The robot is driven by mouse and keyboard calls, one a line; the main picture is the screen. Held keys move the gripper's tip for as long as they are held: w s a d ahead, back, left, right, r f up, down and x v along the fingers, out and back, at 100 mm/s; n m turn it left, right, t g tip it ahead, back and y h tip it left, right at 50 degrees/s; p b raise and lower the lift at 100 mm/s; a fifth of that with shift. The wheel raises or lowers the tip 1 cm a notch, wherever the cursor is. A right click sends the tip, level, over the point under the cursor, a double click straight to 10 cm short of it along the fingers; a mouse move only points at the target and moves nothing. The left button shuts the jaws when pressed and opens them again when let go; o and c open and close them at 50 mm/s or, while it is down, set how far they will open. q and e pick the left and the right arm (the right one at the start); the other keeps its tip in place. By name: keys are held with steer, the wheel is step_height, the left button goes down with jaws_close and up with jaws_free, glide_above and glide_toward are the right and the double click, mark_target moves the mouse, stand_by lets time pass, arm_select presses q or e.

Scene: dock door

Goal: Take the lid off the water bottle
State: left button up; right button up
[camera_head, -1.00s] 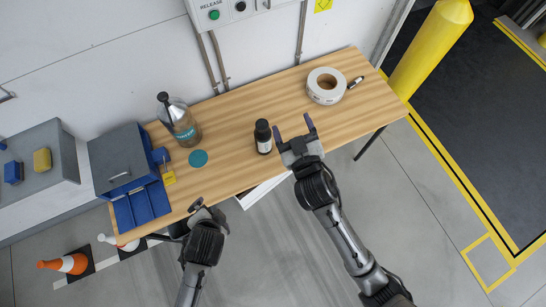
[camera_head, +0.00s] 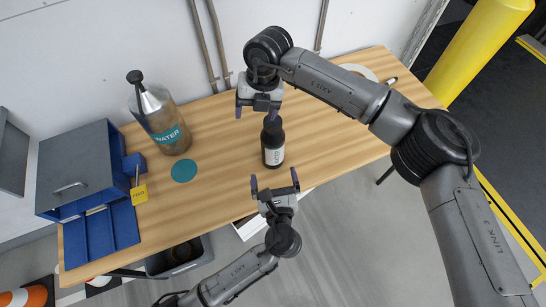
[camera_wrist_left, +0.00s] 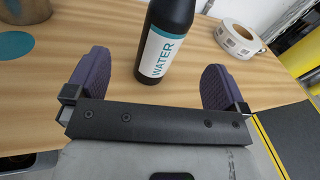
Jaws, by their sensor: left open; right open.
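The black water bottle (camera_head: 273,145) stands upright on the wooden table, with a white label that reads WATER in the left wrist view (camera_wrist_left: 165,45). Its black lid (camera_head: 272,121) shows at the top in the head view and is out of the left wrist view. My left gripper (camera_head: 275,180) is open on the near side of the bottle, its fingers pointing toward it and spread wider than it. My right gripper (camera_head: 255,110) is open beside and behind the lid, pointing toward the table; contact with the lid cannot be told.
A large dispenser (camera_head: 165,135) with a teal WATER label stands at the left back, near a teal disc (camera_head: 184,171). A blue-grey box (camera_head: 85,170) sits at the left end. A white roll (camera_head: 358,71) is behind my right arm. The table between disc and bottle is clear.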

mark_target(272, 137)
steer(key=d, duration=0.1)
steer(key=w+d+h, duration=0.1)
steer(key=w+d+h+b, duration=0.1)
steer(key=shift+d+r+m+t, duration=0.2)
steer(key=shift+m+t, duration=0.1)
steer(key=shift+m, duration=0.1)
steer(key=shift+w+d+r, duration=0.1)
steer(key=shift+d+r, duration=0.1)
steer(key=shift+d, duration=0.1)
arm_select(q)
steer(key=shift+m+t+h, duration=0.3)
steer(key=shift+m+t, duration=0.2)
steer(key=shift+m, duration=0.4)
steer(key=w, duration=0.9)
steer(key=w+f, duration=0.1)
steer(key=w, duration=0.4)
steer(key=shift+a, duration=0.2)
steer(key=shift+c, duration=0.2)
